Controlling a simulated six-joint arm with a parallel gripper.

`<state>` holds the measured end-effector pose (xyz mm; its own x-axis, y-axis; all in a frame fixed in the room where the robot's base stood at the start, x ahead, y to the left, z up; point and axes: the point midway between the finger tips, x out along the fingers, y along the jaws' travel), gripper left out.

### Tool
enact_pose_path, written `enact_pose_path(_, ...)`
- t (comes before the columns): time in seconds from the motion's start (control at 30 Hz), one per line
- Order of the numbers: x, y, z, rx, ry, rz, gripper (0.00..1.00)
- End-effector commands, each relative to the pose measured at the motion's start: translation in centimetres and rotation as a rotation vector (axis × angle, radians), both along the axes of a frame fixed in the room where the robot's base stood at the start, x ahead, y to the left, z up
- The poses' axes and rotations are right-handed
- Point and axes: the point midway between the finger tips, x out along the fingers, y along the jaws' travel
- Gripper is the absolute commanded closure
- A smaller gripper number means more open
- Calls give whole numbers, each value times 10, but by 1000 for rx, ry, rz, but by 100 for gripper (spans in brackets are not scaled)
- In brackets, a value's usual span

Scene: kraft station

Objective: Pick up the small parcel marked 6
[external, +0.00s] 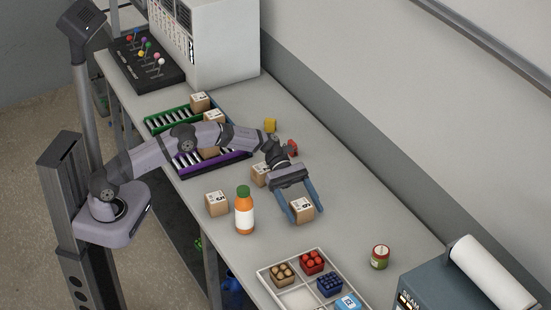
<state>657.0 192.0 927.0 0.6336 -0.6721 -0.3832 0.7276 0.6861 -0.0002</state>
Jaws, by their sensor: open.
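Several small brown cardboard parcels with white labels are on the grey bench in the external view. One parcel (301,211) is between the two blue fingers of my gripper (307,215); its label digit looks like a 6, but it is too small to be sure. My gripper is open, pointing down with one finger on each side of this parcel. I cannot tell whether either finger touches it. Another parcel (217,204) stands left of the orange bottle, and a third parcel (260,175) is partly hidden behind my gripper. Their digits are hard to read.
An orange bottle (244,212) with a green cap stands left of my gripper. A divided white tray (297,299) is at the front, and a small jar (380,257) is to the right. Green (158,127) and purple (220,166) roller racks hold parcels.

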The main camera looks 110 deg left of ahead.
Motion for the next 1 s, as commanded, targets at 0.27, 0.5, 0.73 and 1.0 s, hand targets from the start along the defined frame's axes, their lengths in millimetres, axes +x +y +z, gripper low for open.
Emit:
enact_pose_path(0.27,19,-22,-13,0,0,-1,30)
enact_pose_path(0.5,21,-23,-15,1,-1,0,30)
enact_pose_path(0.73,21,-23,-14,1,-1,0,78)
enact_pose_path(1.0,21,-23,-13,1,-2,0,79)
